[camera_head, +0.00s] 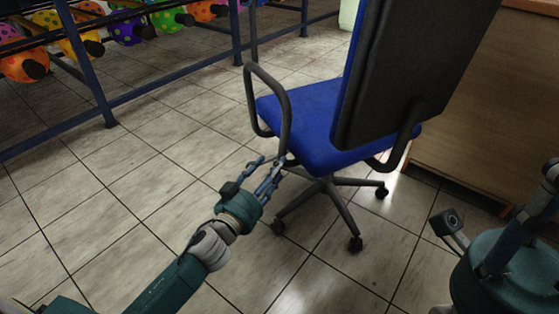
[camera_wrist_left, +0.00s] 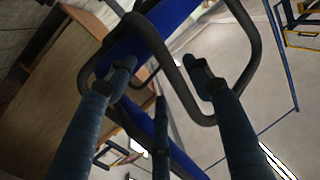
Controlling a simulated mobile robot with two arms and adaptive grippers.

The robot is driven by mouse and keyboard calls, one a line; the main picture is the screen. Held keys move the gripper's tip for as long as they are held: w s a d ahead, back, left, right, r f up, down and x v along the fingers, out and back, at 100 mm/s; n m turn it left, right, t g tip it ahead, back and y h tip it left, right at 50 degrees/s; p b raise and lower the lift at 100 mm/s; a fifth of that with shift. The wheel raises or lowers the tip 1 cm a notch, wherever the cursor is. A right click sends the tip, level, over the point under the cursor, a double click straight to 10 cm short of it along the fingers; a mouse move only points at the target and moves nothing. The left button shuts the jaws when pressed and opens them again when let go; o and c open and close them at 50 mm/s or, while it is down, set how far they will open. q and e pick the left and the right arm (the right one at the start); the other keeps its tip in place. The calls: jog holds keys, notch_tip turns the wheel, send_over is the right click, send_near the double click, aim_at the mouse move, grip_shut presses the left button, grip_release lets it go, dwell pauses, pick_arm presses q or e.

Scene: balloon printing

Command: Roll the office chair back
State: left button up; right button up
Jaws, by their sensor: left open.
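The office chair (camera_head: 308,115) has a blue seat, a dark backrest, looped grey armrests and a wheeled star base. It stands upright on the tiles, right of centre in the head view. My left gripper (camera_head: 272,166) is open at the lower part of the chair's near-left armrest, just short of the seat edge. In the left wrist view, the dark armrest tube (camera_wrist_left: 177,65) of the chair passes between the spread fingers of my left gripper (camera_wrist_left: 160,75). Contact is unclear. My right gripper (camera_head: 510,225) is partly cut off at the right edge, apart from the chair.
A wooden desk or cabinet (camera_head: 480,110) stands close to the chair's right side. A dark blue metal rack (camera_head: 100,95) with colourful dotted balloons (camera_head: 80,40) runs along the upper left. Tiled floor (camera_head: 120,185) is clear left of the chair and in front.

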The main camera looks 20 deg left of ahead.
aim_at(284, 153)
pick_arm(q)
jog(key=w, duration=0.2)
jog(key=w+b, duration=0.1)
jog(key=w, duration=0.2)
jog(key=w+d+b, duration=0.1)
jog(key=w, duration=0.2)
jog(key=shift+d, duration=0.1)
jog(key=shift+s, duration=0.1)
grip_shut()
